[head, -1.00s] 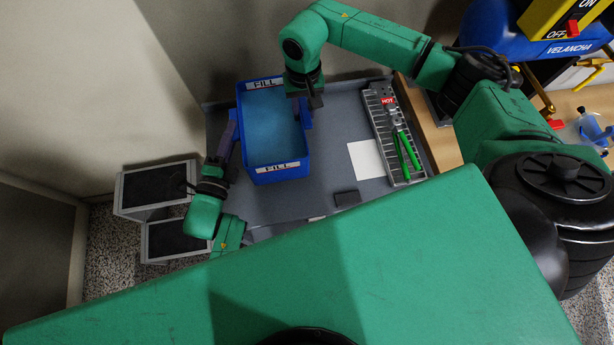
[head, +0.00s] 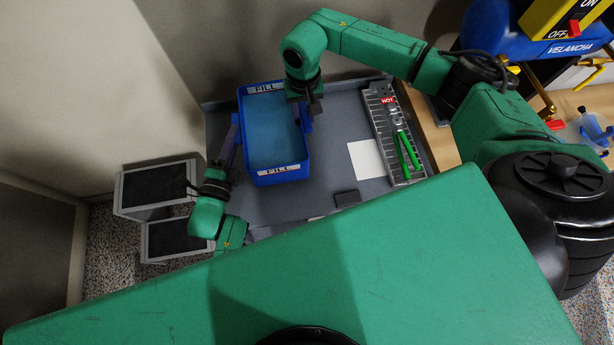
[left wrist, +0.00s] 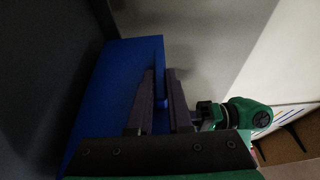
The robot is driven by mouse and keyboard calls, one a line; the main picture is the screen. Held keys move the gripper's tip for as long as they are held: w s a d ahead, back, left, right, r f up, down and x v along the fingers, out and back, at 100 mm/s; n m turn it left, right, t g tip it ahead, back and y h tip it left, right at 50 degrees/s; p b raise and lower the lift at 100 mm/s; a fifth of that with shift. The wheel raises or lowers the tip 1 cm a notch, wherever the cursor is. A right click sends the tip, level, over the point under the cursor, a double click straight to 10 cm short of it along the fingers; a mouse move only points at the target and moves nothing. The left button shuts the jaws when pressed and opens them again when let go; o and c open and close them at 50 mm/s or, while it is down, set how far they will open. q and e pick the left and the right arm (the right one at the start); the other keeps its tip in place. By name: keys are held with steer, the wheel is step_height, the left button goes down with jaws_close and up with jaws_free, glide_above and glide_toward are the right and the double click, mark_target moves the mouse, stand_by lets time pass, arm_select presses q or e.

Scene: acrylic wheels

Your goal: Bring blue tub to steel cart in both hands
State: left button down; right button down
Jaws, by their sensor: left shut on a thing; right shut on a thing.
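The blue tub (head: 278,181) is an open rectangular bin with white FILL labels on its two short ends and a plain light-blue inside. It is at the left part of a grey worktop; I cannot tell whether it rests on it or is just above. My left gripper (head: 236,133) is shut on the tub's left side; the left wrist view shows its fingers (left wrist: 162,80) around a blue tab of the tub (left wrist: 105,90). My right gripper (head: 303,110) is shut on the tub's right side. I cannot clearly identify a steel cart.
The grey worktop (head: 330,160) also holds a white sheet (head: 365,159), a dark block (head: 347,198) and a metal tray (head: 382,125) with green-handled pliers (head: 408,152). Grey dark-topped units (head: 155,187) stand left of it. A wall is behind.

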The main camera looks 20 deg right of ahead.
arm_select(q)
steer(key=shift+w+a+f, duration=0.1)
steer(key=shift+f, duration=0.4)
arm_select(e)
steer(key=shift+w+d+f, duration=0.1)
steer(key=shift+d+f, duration=0.05)
steer(key=shift+f, duration=0.5)
arm_select(q)
steer(key=c, duration=0.8)
jaws_free()
steer(key=shift+o, duration=0.2)
steer(key=shift+f, duration=0.15)
steer(key=shift+s+f, duration=0.25)
steer(key=shift+f, duration=0.05)
arm_select(e)
steer(key=c, duration=0.8)
jaws_free()
steer(key=shift+f, duration=0.15)
steer(key=shift+c, duration=0.2)
steer(key=o, duration=0.3)
steer(key=shift+s, duration=0.2)
arm_select(q)
steer(key=shift+r, duration=0.2)
steer(key=shift+s, duration=0.15)
steer(key=v, duration=0.8)
steer(key=shift+s, duration=0.3)
